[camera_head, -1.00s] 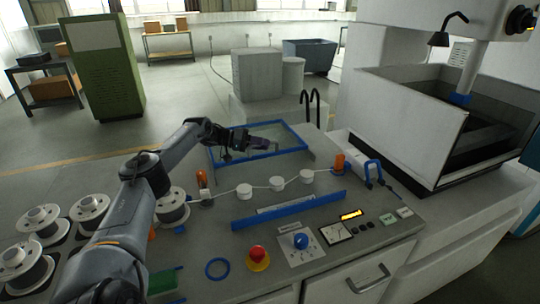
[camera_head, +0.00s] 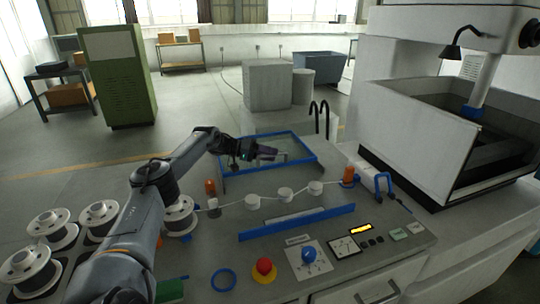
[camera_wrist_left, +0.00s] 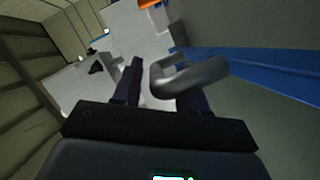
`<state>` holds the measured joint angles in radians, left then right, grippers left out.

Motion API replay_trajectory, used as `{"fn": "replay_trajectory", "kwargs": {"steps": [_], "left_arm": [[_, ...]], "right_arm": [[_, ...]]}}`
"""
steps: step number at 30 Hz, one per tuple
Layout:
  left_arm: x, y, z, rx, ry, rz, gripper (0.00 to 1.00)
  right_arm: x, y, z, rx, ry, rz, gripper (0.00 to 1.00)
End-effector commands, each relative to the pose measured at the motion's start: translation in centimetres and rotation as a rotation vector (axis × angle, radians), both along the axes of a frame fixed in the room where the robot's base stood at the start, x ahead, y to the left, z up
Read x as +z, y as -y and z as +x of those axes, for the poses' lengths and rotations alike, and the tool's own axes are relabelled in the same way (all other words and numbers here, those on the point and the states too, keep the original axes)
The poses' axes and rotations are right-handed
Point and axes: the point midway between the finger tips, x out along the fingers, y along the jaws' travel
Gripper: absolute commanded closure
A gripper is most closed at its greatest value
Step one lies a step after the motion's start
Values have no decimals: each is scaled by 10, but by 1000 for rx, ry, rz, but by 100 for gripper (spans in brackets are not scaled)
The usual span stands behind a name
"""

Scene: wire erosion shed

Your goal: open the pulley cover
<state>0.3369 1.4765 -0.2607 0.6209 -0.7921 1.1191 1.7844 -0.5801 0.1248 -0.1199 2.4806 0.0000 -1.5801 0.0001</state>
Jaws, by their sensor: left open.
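The pulley cover, a clear pane in a blue frame (camera_head: 307,148), is raised at the back of the grey console, behind the white pulleys (camera_head: 285,194), which show uncovered. My left gripper (camera_head: 274,153) is at the cover, in front of its pane. In the left wrist view, a grey loop handle (camera_wrist_left: 190,75) lies at the open fingers (camera_wrist_left: 160,85), partly overlapping the right finger. I cannot tell whether they touch. The blue frame (camera_wrist_left: 250,62) runs along the right there. My right gripper is out of view.
White wire spools (camera_head: 99,212) stand left under my left arm. A red emergency button (camera_head: 264,266), a blue knob (camera_head: 309,256) and a blue ring (camera_head: 223,279) are at the console front. The machine tank (camera_head: 415,120) rises on the right.

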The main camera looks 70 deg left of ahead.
Motion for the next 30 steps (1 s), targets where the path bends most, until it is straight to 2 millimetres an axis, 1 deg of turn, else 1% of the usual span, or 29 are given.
{"fn": "replay_trajectory", "kwargs": {"steps": [5,12,18,23,30], "left_arm": [[7,-9,-22,5,-3,0,58],[15,-23,-61,5,-4,1,58],[20,-31,-85,5,-4,1,58],[22,-34,-94,5,-2,1,58],[23,-35,-95,3,0,1,58]], "right_arm": [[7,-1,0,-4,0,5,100],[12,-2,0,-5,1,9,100],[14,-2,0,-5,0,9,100],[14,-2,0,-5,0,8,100],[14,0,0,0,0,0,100]]}}
